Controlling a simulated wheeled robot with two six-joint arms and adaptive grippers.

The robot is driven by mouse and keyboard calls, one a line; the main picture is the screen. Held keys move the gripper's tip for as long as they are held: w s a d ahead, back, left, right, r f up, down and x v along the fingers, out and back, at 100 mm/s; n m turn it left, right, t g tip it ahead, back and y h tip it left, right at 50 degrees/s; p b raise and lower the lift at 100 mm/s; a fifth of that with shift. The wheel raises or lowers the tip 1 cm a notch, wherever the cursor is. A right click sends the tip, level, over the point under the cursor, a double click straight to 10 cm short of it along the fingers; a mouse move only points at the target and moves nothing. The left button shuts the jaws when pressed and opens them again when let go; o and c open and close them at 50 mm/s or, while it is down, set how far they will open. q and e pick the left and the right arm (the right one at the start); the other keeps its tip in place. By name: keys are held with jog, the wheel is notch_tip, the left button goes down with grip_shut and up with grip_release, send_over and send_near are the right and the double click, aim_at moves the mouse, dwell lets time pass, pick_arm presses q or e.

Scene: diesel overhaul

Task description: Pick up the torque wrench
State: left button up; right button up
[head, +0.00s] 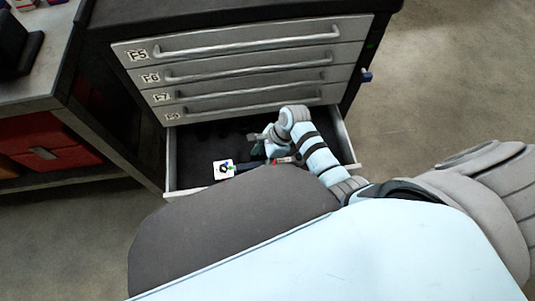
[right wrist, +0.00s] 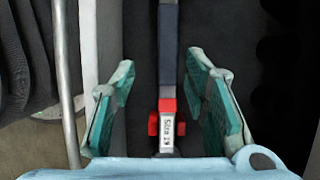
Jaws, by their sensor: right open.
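The torque wrench (right wrist: 168,45) is a long, dark blue-grey bar with a red collar and a white label at its near end in the right wrist view. It lies in the open bottom drawer. In the head view, part of the wrench (head: 262,162) shows as a dark bar with red near my right gripper (head: 264,146). In the right wrist view my right gripper (right wrist: 161,72) is open, with its teal pads apart on either side of the wrench. A gap shows on both sides; I cannot tell the height between them. My left gripper is out of view.
The open drawer (head: 172,165) has a dark lining and a light metal rim. Shut drawers of the grey cabinet (head: 245,57) stand above it. A white card (head: 223,170) with a symbol is in the drawer. A workbench (head: 45,75) stands at left; floor is clear at right.

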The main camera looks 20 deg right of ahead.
aim_at(251, 165)
jog(key=b+x, duration=0.1)
jog(key=x, duration=0.1)
jog(key=b+x, duration=0.2)
jog(key=x, duration=0.1)
jog(key=w+b+x, duration=0.1)
jog(key=x, duration=0.2)
jog(key=shift+a+r+b, duration=0.15)
jog(key=shift+r+b, duration=0.05)
jog(key=shift+b, duration=0.1)
jog(key=shift+a+f, duration=0.1)
jog(key=shift+f, duration=0.05)
jog(key=c, duration=0.3)
grip_shut()
jog(key=shift+w, duration=0.1)
notch_tip(251, 165, up, 20)
jog(key=p, duration=1)
jog(key=shift+p, duration=0.4)
